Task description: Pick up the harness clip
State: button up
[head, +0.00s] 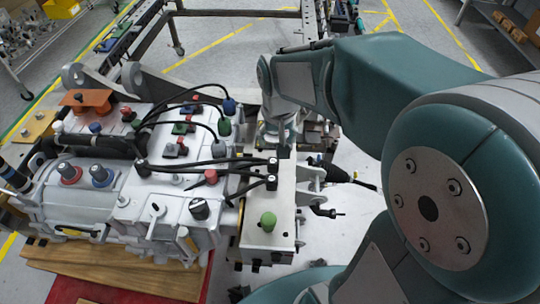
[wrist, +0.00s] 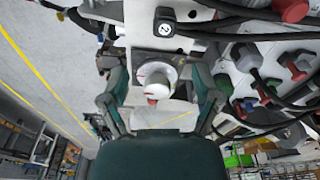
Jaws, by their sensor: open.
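My gripper (wrist: 160,82) is open in the wrist view, with one teal finger on each side and nothing clasped. A pale round part with a small red mark shows between the fingers; I cannot tell its distance. A black clip-like block (wrist: 165,22) with a white "2" label lies beyond the fingertips, near the top edge. In the head view, two black blocks on cable ends, an upper one (head: 272,164) and a lower one (head: 272,182), sit on the pale box. I cannot tell which is the harness clip. My gripper is mostly unclear behind my arm there.
The pale box (head: 268,245) carries a green knob (head: 268,221). A large white chassis unit (head: 130,205) with cables and coloured connectors stands left of it. Black cables (wrist: 250,12) cross the wrist view's upper right.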

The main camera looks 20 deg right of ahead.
aim_at(273, 161)
jog(key=f, duration=0.5)
jog(key=shift+w+f, duration=0.2)
jog(key=shift+w, duration=0.1)
jog(key=f, duration=0.5)
jog(key=shift+w+a, duration=0.25)
jog(key=shift+w, duration=0.15)
jog(key=c, duration=0.9)
